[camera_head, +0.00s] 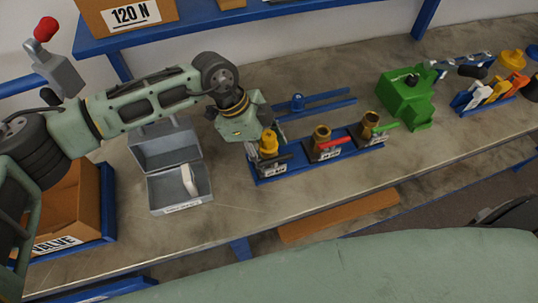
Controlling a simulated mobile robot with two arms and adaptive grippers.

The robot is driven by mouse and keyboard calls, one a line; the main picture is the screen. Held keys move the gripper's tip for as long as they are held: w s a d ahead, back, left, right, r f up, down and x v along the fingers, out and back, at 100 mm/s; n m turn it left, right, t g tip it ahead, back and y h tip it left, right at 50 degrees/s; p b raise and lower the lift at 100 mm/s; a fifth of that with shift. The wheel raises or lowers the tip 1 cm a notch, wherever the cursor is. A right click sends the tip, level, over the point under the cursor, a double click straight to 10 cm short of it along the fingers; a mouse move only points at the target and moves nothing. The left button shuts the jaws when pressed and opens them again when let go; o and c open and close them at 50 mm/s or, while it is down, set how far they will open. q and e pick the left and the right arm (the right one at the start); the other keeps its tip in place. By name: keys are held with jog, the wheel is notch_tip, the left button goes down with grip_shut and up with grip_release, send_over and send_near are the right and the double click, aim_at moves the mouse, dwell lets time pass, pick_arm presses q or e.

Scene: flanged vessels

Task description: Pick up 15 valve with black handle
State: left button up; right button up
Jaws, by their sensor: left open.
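The valve with the black handle (268,146) has a yellow body and stands at the left end of a blue rack (318,168) on the bench. Its black lever (277,159) points to the right. My left gripper (262,132) is open just above and to the left of this valve, and its fingers are partly hidden by its own body. I cannot tell whether it touches the valve. A brass valve with a red handle (320,134) and a brass valve with a green handle (370,121) stand further right on the rack. My right gripper is not in view.
An open grey case (180,207) with a white item is left of the rack. A cardboard box (73,206) stands at far left. A blue frame (325,104) lies behind the rack, a green vise (405,95) to the right. A shelf (215,22) overhangs the back.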

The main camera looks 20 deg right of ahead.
pick_arm(q)
jog(key=shift+c, duration=0.5)
grip_shut()
jog(key=shift+f, duration=0.1)
